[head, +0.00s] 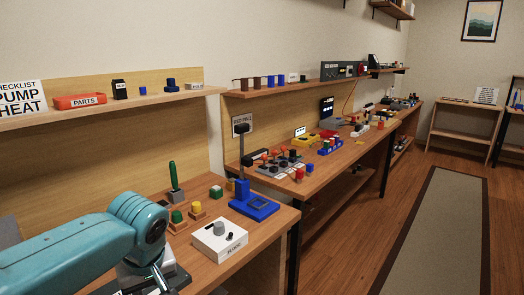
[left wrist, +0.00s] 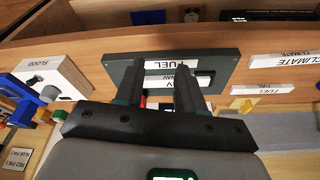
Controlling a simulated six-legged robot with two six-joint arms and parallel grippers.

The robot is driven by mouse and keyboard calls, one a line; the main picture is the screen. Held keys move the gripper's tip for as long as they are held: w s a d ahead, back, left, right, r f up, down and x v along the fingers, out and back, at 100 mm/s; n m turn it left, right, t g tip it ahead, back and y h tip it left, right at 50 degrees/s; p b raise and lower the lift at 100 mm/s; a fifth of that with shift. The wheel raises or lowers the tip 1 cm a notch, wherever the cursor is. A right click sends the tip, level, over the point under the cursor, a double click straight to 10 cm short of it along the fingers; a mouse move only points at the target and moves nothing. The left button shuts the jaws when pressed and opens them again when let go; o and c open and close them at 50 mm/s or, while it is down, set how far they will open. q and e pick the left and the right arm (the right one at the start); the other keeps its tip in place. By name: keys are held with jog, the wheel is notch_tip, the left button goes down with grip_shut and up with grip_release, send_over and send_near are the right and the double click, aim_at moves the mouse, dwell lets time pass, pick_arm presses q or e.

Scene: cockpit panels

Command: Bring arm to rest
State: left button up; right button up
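My left arm (head: 95,240) is teal and comes in from the left of the head view, bent down over the near workbench. In the left wrist view my left gripper (left wrist: 160,70) has its two dark fingers apart, with nothing visibly held between them. In the head view the gripper is mostly hidden behind the arm. My right arm and gripper are not in view.
A white FLOOD box (head: 219,240) stands on the near bench, right of my arm; it also shows in the left wrist view (left wrist: 50,75). A blue lever stand (head: 254,198), a green-handled stick (head: 174,180) and coloured buttons stand behind. The floor mat (head: 432,235) at right is clear.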

pick_arm(q)
jog(key=s+d+f+m+g+h, duration=0.15)
jog(key=d+f, duration=0.25)
jog(key=f, duration=0.8)
jog(key=s+d+f+m+h, duration=0.3)
jog(key=d+f, duration=0.1)
jog(key=f, duration=0.9)
jog(key=s+d+f+h, duration=0.2)
jog(key=s+f, duration=1.2)
jog(key=s, duration=0.1)
notch_tip(320, 180, up, 11)
jog(key=s+p, duration=0.1)
jog(key=p, duration=1.1)
jog(key=shift+s+a+r, duration=0.15)
jog(key=shift+r, duration=0.05)
